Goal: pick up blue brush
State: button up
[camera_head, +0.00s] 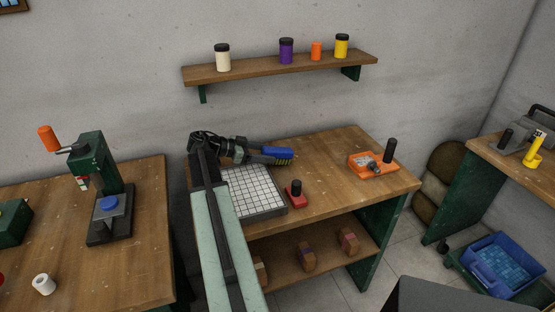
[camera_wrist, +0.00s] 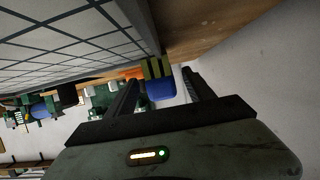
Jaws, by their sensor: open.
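The blue brush (camera_head: 280,152) is at the back of the middle workbench, just behind the white tile sheet (camera_head: 250,190). In the wrist view the brush (camera_wrist: 161,89) shows a blue body with yellow-green and dark stripes at its far end. My gripper (camera_wrist: 160,82) is open, with one dark finger on each side of the brush in that view. I cannot tell whether either finger touches it. In the head view my gripper (camera_head: 262,156) is beside the brush's left end, and its fingers are partly hidden.
The tile sheet lies in a grey tray close to my arm. A shelf (camera_head: 280,69) with several jars hangs above. The bench's right front is clear.

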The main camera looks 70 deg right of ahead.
aim_at(277, 153)
jog(key=b+x, duration=0.1)
jog(key=x, duration=0.4)
jog(key=shift+s+r+b, duration=0.15)
jog(key=shift+r+b, duration=0.05)
jog(key=shift+b, duration=0.15)
grip_shut()
jog(key=shift+r, duration=0.15)
notch_tip(277, 153, up, 10)
jog(key=p, duration=1)
